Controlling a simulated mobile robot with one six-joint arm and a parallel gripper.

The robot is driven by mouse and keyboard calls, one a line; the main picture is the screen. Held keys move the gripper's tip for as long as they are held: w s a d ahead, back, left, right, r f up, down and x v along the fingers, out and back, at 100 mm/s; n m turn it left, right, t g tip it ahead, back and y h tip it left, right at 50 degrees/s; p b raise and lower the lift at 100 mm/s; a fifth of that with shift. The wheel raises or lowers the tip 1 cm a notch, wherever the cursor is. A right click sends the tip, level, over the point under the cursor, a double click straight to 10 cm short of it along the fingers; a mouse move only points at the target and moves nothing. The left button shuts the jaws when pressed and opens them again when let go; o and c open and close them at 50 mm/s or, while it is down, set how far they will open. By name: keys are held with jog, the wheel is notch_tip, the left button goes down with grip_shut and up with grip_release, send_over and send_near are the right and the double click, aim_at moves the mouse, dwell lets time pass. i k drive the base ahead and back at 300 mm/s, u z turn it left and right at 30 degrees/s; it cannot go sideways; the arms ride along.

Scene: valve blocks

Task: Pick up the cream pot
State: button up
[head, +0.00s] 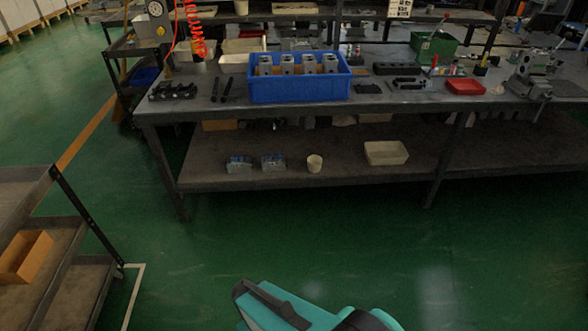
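My gripper is not in view. Only a teal and black part of my own arm shows at the bottom edge, well short of the bench.
The bench top (400,105) overhangs the shelf and holds a blue crate (300,90). A rack (30,225) stands at left. Green floor before the bench is clear.

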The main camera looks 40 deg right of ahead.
aim_at(314, 162)
jog(key=u, duration=0.45)
jog(key=k, duration=0.3)
jog(key=u, duration=2.65)
jog(key=k, duration=2.2)
jog(key=z, duration=0.05)
